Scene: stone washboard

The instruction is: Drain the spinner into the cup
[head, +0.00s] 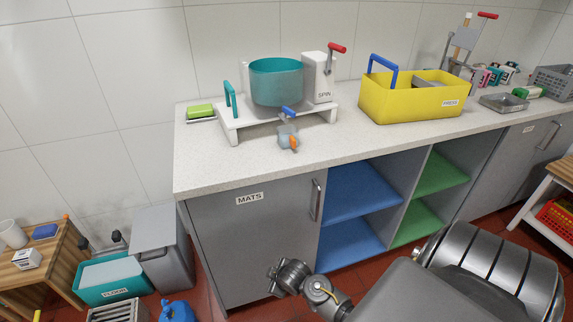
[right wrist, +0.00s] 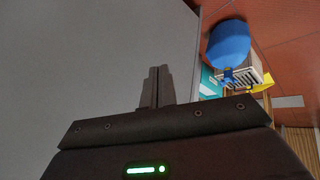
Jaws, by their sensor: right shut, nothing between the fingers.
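The spinner (head: 321,84) stands on a white stand on the counter, with a teal bowl (head: 276,80) and a red-handled crank. No cup is clearly identifiable; a white cup-like vessel (head: 13,234) stands on the wooden bench at far left. My right gripper (right wrist: 158,72) is shut and empty, beside a grey panel in the right wrist view. In the head view its arm hangs low before the MATS cabinet. My left gripper is out of view.
A yellow PRESS crate (head: 415,100) with a blue handle stands right of the spinner. The MATS cabinet door (head: 260,235) is closed. A blue jug (head: 177,311) stands on the floor; it also shows in the right wrist view (right wrist: 229,42).

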